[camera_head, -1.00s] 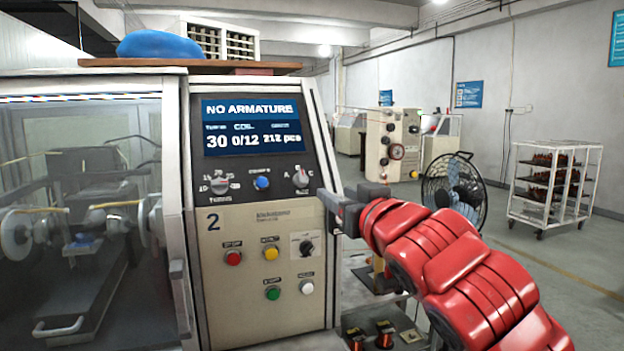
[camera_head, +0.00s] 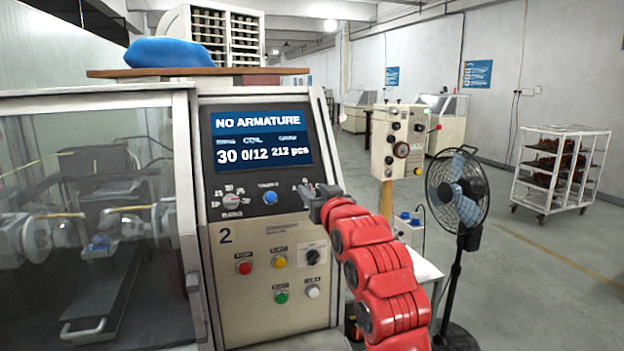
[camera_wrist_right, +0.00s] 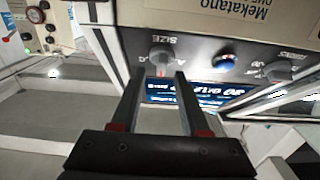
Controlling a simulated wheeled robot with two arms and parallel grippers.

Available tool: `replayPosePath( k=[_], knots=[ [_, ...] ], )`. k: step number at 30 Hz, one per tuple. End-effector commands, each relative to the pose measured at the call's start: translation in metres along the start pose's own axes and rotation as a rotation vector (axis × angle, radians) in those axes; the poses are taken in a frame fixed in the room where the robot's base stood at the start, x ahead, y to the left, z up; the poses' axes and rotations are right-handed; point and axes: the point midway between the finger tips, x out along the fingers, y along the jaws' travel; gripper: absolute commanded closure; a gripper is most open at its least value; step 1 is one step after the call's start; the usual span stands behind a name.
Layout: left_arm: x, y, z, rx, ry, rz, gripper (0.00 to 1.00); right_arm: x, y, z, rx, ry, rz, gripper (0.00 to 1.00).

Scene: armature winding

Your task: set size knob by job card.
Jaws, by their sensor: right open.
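The size knob (camera_wrist_right: 162,57) is a grey knob under the upside-down word SIZE in the right wrist view, on the winding machine's panel (camera_head: 265,240). A red mark shows at its edge; I cannot read its setting for sure. My right gripper (camera_wrist_right: 160,76) is open, its two fingertips lined up with the two sides of the knob. I cannot tell whether they touch it. In the head view the right gripper (camera_head: 312,203) covers most of the knob. The display (camera_head: 261,138) reads NO ARMATURE, 30, 0/12, 212 pcs. I cannot make out a job card. My left gripper is out of view.
A turns knob (camera_head: 231,201) and a blue button (camera_head: 270,197) sit left of the size knob. Red, yellow, green and white buttons and a black selector (camera_head: 313,256) are below. A fan (camera_head: 458,195) stands to the right, with a white rack (camera_head: 560,170) behind.

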Motion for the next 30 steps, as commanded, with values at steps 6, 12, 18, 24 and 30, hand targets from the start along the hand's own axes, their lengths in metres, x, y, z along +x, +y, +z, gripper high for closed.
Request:
replayPosePath(
  k=[6,12,18,24,30],
  knots=[
    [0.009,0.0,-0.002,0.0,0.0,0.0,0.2,0.014,-0.002,0.0,0.0,-0.001,-0.002,0.55],
    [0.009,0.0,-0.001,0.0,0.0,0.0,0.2,0.015,-0.002,0.002,-0.002,-0.001,-0.001,0.55],
    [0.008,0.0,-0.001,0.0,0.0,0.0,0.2,0.015,-0.001,0.002,-0.002,-0.002,-0.001,0.75],
    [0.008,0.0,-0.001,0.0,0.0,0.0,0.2,0.015,-0.001,0.002,-0.002,-0.002,-0.001,1.0],
    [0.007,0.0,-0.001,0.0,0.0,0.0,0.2,0.015,-0.001,0.003,-0.004,-0.003,-0.002,1.0]
  ],
)
